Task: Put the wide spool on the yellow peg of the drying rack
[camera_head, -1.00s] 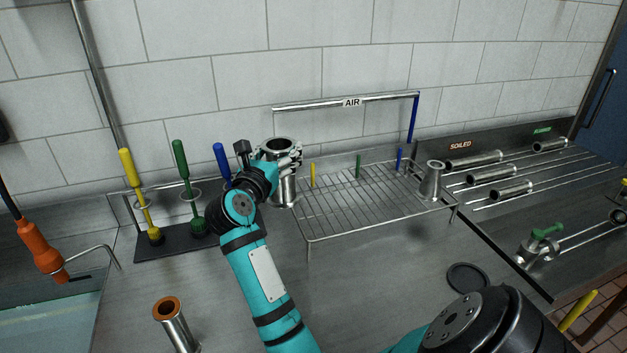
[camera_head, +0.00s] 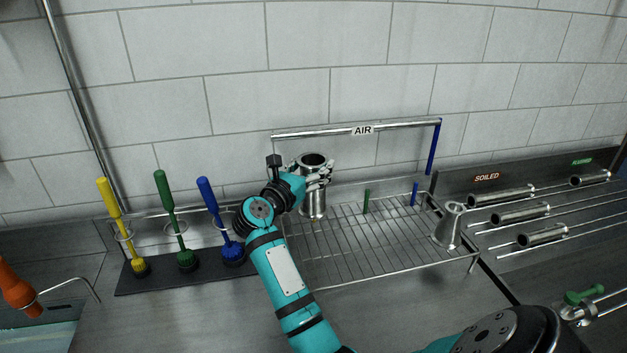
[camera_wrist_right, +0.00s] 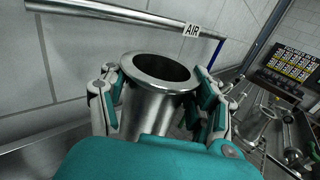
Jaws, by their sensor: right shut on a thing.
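The wide spool (camera_head: 313,206) is a shiny steel tube with flanged ends, upright at the left end of the drying rack (camera_head: 352,238). My right gripper (camera_head: 322,178) is shut around its upper part. In the right wrist view the spool (camera_wrist_right: 152,108) stands between both fingers, its open top facing up. The yellow peg is hidden in the head view. I cannot tell whether the spool is around it, above it or resting on the wires. The green peg (camera_head: 366,201) and blue peg (camera_head: 414,194) are bare. My left gripper is not in view.
A tapered steel piece (camera_head: 449,227) stands at the rack's right end. The AIR bar (camera_head: 355,129) spans behind the rack. Yellow, green and blue brushes (camera_head: 168,202) stand at left. Steel tubes (camera_head: 515,213) lie on rails at right. The rack's middle is clear.

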